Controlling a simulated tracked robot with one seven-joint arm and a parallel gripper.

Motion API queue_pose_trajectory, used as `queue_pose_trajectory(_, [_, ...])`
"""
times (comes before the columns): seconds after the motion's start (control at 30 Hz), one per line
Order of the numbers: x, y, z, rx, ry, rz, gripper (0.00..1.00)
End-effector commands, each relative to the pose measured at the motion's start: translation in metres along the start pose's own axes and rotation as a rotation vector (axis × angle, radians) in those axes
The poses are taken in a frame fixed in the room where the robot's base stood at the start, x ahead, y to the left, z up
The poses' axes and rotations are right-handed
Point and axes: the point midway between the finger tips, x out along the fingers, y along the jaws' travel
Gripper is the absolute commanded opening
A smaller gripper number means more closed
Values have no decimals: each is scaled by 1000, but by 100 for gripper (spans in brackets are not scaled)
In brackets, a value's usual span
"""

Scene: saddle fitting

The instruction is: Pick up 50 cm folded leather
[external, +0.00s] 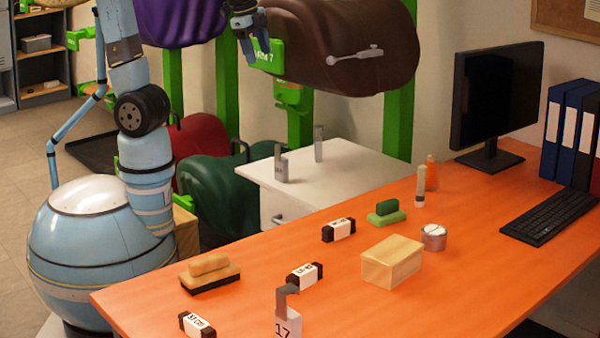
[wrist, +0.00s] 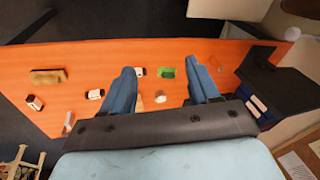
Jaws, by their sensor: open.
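Three small dark rolls or folded pieces with white label bands lie on the orange desk: one near the middle (external: 339,230), one nearer the front (external: 304,275), and one at the front edge (external: 197,325). Their labels are too small to read surely, so I cannot tell which is 50 cm. They also show in the wrist view as small pale-banded blocks (wrist: 139,71), (wrist: 95,94), (wrist: 35,103). My gripper (external: 250,45) is open and empty, high up by the brown saddle, well away from them. Its two blue fingers are apart in the wrist view (wrist: 163,85).
A white cabinet (external: 350,175) and saddle racks stand behind.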

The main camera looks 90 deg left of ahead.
Motion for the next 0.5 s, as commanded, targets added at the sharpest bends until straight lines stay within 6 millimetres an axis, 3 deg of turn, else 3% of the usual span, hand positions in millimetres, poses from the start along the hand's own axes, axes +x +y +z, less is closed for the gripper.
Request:
queue_pose_trajectory(0.03, [4,4,-16,49,-24,-4,61])
queue_pose_trajectory(0.27, [23,22,-76,264,-122,-44,61])
queue_pose_trajectory(0.5, [49,57,-138,487,-223,-98,61])
